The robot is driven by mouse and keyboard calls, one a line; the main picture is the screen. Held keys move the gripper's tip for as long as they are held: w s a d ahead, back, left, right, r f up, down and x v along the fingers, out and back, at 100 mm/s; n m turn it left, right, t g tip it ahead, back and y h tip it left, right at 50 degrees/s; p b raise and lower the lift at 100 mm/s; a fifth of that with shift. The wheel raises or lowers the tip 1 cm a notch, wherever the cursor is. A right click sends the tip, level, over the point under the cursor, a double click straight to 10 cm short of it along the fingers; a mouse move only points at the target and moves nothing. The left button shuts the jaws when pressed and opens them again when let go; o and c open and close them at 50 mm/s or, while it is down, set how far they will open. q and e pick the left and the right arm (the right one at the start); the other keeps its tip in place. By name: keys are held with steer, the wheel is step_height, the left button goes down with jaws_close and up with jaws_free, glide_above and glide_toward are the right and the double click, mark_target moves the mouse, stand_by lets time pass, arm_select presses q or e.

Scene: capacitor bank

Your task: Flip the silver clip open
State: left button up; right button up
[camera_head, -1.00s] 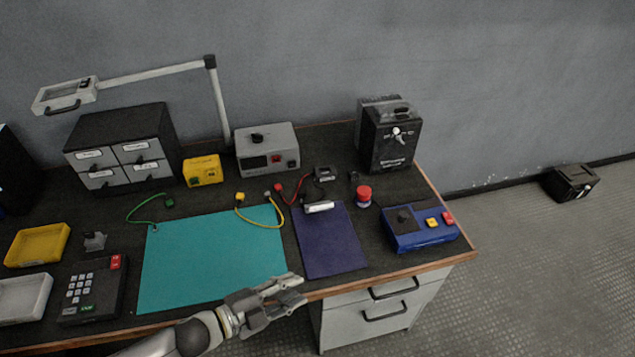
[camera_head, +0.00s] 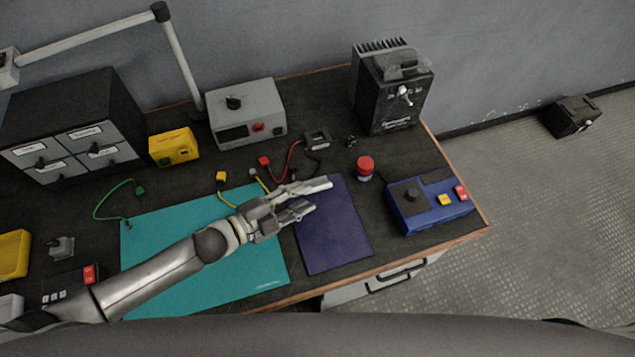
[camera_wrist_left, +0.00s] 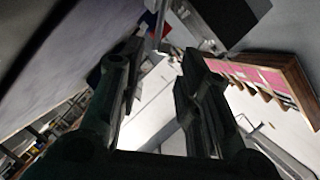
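The silver clip (camera_head: 318,184) is a bright bar at the top edge of the dark blue clipboard (camera_head: 335,240) in the head view. My left gripper (camera_head: 304,200) is over the clipboard's upper left part. Its fingers are apart with nothing between them, and the upper finger overlaps or lies right beside the clip. I cannot tell whether they touch. In the left wrist view the two dark fingers (camera_wrist_left: 155,85) stand apart in front of a pale surface; I cannot make out the clip there. My right gripper is not in view.
A teal mat (camera_head: 185,250) lies under my left forearm. A red button (camera_head: 365,168) and a blue control box (camera_head: 430,205) stand right of the clipboard. Red and yellow leads, a grey power box (camera_head: 247,115) and a black finned unit (camera_head: 392,90) are behind.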

mark_target(313, 190)
arm_select(q)
steer(key=x, duration=0.4)
steer(key=shift+w+d+f, duration=0.15)
steer(key=shift+w+d, duration=0.05)
steer(key=shift+w, duration=0.2)
steer(key=shift+w+d+f, duration=0.15)
steer(key=shift+w+d, duration=0.2)
steer(key=shift+d, duration=0.2)
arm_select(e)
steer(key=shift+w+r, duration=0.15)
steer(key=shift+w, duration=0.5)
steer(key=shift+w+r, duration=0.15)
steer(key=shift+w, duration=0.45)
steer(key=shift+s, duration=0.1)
